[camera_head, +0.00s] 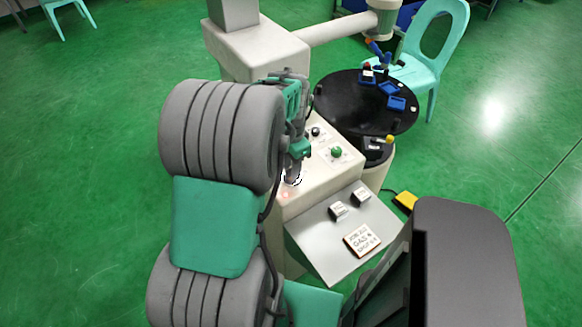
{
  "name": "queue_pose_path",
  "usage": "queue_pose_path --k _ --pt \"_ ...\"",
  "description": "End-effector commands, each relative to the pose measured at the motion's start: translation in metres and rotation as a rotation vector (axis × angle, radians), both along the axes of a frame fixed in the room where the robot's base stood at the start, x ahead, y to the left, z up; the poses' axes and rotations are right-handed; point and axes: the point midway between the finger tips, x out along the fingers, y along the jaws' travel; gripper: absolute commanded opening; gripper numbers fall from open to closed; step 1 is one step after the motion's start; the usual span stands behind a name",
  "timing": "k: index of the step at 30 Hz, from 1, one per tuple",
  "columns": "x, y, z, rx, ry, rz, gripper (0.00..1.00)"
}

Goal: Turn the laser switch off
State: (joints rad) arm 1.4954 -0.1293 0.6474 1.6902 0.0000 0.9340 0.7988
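My gripper (293,172) points down over the near left part of a cream control panel (326,178). Its fingers are small and partly hidden, so I cannot tell whether they are open or shut, or whether they touch anything. A dark-and-white ring-shaped mark (297,180) shows right at the fingertips, and a faint reddish spot (285,195) lies just below it. The laser switch cannot be singled out; it may be under my gripper. A green knob (337,153) and a dark knob (315,132) stand on the panel to the right of the gripper.
A sloped grey shelf (318,240) in front holds two small white blocks (338,211) and a lettered sign (361,240). A round black table (345,95) with blue boxes stands behind right. A yellow pedal (405,200) and a turquoise chair (432,70) are at right.

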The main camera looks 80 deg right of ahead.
Motion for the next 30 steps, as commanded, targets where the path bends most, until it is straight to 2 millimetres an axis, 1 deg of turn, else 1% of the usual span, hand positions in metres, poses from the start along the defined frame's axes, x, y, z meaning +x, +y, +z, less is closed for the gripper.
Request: queue_pose_path --k 3,8,11,18,21,30 --pt "0.0002 0.0004 -0.0053 0.001 0.000 0.001 0.33" --pt "0.0003 0.0002 -0.0052 0.000 0.000 0.002 0.33" --pt "0.0005 0.0002 -0.0050 0.000 0.000 0.002 0.26" --pt "0.0006 0.0002 -0.0048 0.000 0.000 0.002 0.07" --pt "0.0005 0.0001 -0.0047 -0.001 -0.001 0.002 0.00" --pt "0.0004 -0.0001 -0.0045 -0.001 0.000 0.002 0.00"
